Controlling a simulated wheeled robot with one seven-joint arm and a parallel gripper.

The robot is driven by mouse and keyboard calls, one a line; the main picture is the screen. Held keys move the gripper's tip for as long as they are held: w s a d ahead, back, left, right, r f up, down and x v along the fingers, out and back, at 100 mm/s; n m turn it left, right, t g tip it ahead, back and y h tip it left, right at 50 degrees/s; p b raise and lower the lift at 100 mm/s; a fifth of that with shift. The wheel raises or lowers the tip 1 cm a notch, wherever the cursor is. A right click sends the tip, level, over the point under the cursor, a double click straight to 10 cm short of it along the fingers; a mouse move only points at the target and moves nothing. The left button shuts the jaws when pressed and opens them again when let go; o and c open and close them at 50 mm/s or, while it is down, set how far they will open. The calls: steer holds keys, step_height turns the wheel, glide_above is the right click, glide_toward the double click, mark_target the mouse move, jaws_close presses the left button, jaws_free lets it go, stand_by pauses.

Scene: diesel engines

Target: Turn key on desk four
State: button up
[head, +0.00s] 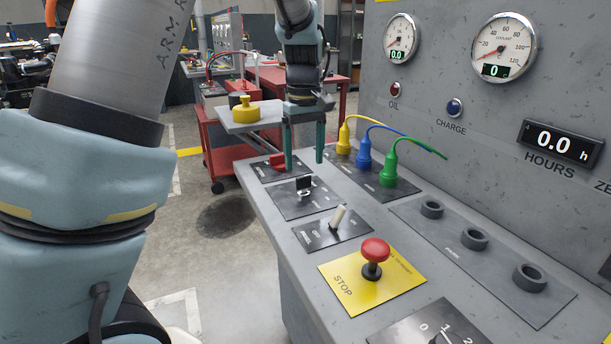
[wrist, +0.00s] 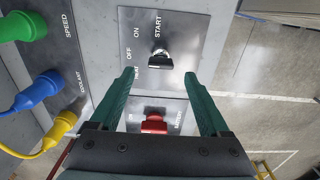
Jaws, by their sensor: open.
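A black key (head: 303,184) stands in its switch plate (head: 290,208) on the grey desk (head: 263,210). In the wrist view the key (wrist: 160,57) sits among the words OFF, ON and START; I cannot tell surely which one it points to. My gripper (head: 304,166) is open and empty, pointing down above the desk near the key. In the wrist view the fingertips of my gripper (wrist: 158,76) are spread to either side, and the key shows just past them, midway across. No finger visibly touches the key.
A red battery switch (wrist: 153,124) lies beside the key plate. Yellow, blue (head: 363,170) and green (head: 389,168) plugs with cables stand close on the right. A white toggle (head: 337,217) and red stop button (head: 374,252) are nearer. The gauge panel (head: 455,90) rises at right.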

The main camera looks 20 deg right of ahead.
mark_target(303, 177)
steer(key=shift+a+f+p, duration=0.1)
steer(key=shift+f+p, duration=0.2)
steer(key=shift+f, duration=2.5)
steer(key=shift+c, duration=0.2)
jaws_close()
